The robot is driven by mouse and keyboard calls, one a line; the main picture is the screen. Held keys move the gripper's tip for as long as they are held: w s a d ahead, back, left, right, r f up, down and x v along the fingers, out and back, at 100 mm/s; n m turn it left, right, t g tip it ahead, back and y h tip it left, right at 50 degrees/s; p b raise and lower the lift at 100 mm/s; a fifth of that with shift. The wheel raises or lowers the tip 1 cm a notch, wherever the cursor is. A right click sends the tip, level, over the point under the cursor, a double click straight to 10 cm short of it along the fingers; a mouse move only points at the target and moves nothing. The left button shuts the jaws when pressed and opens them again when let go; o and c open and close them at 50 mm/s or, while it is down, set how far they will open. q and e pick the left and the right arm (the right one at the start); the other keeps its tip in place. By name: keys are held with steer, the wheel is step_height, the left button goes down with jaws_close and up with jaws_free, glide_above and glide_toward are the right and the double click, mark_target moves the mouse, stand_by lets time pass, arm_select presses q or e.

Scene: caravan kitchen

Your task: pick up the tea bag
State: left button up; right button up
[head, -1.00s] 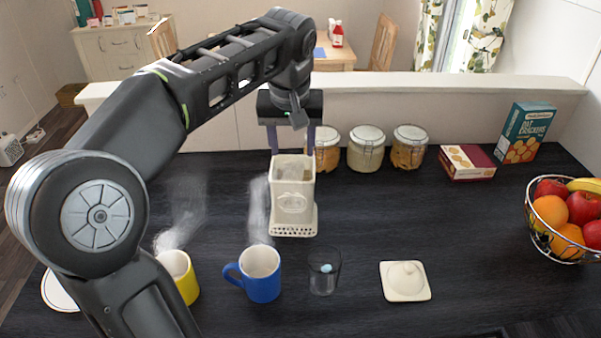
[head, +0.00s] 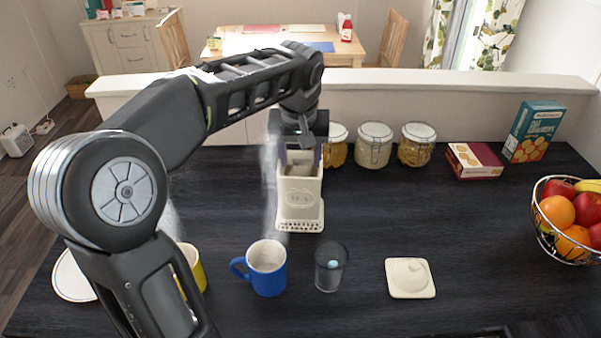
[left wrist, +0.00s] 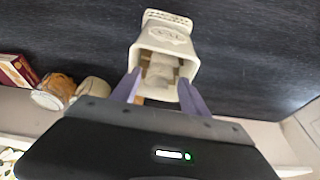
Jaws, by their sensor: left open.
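A cream canister (head: 300,199) with an open top stands on the dark counter. Pale tea bags (head: 297,164) stick up inside it; in the left wrist view the tea bags (left wrist: 161,72) show in the canister's mouth (left wrist: 165,47), but single bags are hard to tell apart. My left gripper (head: 302,160) is open, pointing down at the canister's mouth. Its purple fingers stand on either side of the tea bags, also in the left wrist view (left wrist: 160,80). Whether they touch a bag I cannot tell. My right gripper is not in view.
A blue mug (head: 266,270), a yellow mug (head: 192,270), a glass (head: 330,268) and a cream lid (head: 410,278) are in front. Several jars (head: 374,146) stand behind. Boxes (head: 474,161) and a fruit basket (head: 568,222) are right. The counter right of the canister is clear.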

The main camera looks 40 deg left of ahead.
mark_target(300, 169)
arm_select(q)
steer(key=shift+x, duration=1.1)
steer(key=shift+c, duration=0.4)
steer(key=c, duration=1)
steer(key=shift+r, duration=0.1)
steer(key=shift+c, duration=0.2)
step_height(300, 169, up, 10)
